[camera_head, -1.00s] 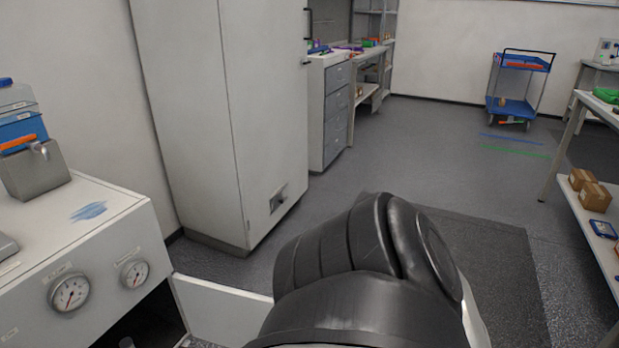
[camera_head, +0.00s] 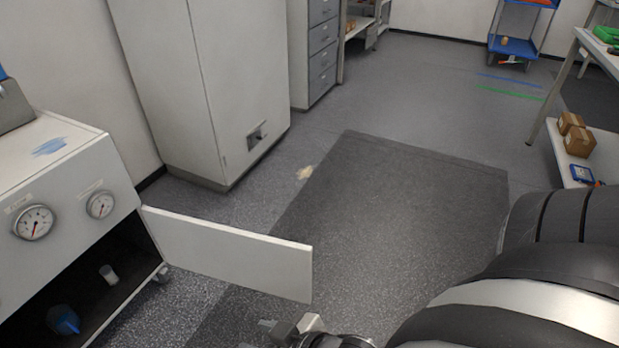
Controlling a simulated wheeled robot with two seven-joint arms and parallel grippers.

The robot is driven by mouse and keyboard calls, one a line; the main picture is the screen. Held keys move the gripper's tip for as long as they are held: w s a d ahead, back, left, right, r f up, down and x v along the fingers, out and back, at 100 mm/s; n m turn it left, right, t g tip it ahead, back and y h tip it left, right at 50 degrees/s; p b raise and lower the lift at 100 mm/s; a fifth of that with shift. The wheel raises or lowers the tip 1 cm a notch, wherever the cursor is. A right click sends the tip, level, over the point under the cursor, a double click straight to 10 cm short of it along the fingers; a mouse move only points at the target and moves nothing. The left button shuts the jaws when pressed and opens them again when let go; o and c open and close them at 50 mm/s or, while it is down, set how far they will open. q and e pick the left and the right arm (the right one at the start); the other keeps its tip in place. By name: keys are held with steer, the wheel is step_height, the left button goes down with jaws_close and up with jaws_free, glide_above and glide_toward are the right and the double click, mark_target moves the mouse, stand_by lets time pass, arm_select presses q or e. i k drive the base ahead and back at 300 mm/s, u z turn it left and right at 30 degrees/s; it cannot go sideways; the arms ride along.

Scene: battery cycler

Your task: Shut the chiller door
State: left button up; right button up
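The chiller (camera_head: 62,180) is the white cabinet at the left of the head view, with two dial gauges on its front. Its white door (camera_head: 232,252) stands open, swung out to the right from the right edge of the dark compartment. A metal gripper (camera_head: 256,334), apparently my right one, is at the bottom edge, below the door in the picture. Its two fingertips point left and show a gap, with nothing seen between them. It is partly cut off, and I cannot tell whether it touches the door. My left gripper is not in view.
Inside the compartment are a blue-capped bottle (camera_head: 62,320) and a small white container (camera_head: 109,274). A tall grey cabinet (camera_head: 205,80) stands behind. A dark floor mat (camera_head: 400,215) lies clear right of the door. A shelf with cardboard boxes (camera_head: 578,140) is at the right.

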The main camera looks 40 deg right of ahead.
mark_target(272, 266)
steer(key=z, duration=2.45)
steer(key=i, duration=3.2)
steer(key=u, duration=4.15)
steer(key=i, duration=0.55)
steer(key=u, duration=0.55)
steer(key=k, duration=1.1)
steer(key=u, duration=0.2)
steer(key=i, duration=0.95)
